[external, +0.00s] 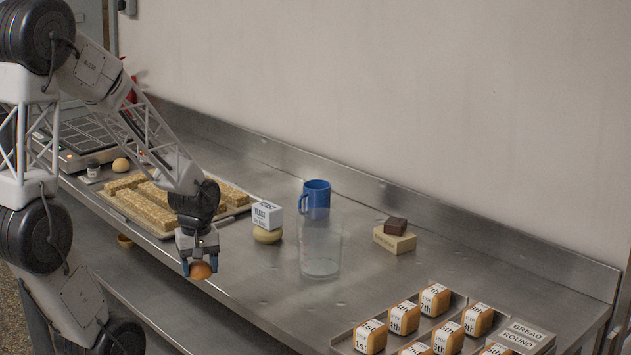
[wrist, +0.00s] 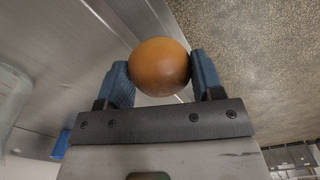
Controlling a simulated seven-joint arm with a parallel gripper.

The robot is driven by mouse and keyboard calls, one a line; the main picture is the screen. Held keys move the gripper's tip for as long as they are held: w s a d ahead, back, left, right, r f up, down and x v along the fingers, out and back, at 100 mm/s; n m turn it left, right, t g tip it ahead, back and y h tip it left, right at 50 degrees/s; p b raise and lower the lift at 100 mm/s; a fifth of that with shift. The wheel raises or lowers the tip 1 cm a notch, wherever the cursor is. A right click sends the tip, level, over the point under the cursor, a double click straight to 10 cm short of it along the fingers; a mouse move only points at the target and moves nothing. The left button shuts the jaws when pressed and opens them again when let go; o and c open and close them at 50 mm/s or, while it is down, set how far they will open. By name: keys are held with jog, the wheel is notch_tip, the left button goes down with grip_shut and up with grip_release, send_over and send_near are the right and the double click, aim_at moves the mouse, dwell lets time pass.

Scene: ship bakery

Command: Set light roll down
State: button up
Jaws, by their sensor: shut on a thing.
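My gripper (external: 199,270) is shut on a round orange-brown roll (external: 201,271). In the wrist view the roll (wrist: 160,66) sits between the two blue fingers, near their tips. In the external view the gripper points down with the roll near the front edge of the steel counter (external: 262,290). I cannot tell whether the roll touches anything below. A paler round roll (external: 121,165) lies at the back left, near the scale. Another pale round piece (external: 267,235) sits under a white yeast box (external: 267,215).
A tray of oat-coloured bars (external: 165,234) lies left of my gripper. A clear glass jar (external: 320,255) and a blue mug (external: 317,193) stand mid-counter. A dark block on a tan box (external: 395,240) is beyond. A tray of numbered loaves (external: 342,341) is at front right.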

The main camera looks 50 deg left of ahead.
jog(key=shift+w, duration=0.1)
dwell(0.3)
send_over(240, 267)
jog(key=shift+d+f, duration=0.1)
jog(key=shift+f, duration=0.65)
dwell(0.4)
jog(key=shift+f, duration=1.75)
jog(key=shift+f, duration=0.1)
jog(key=o, duration=1)
notch_tip(240, 267, up, 12)
jog(key=shift+r, duration=0.1)
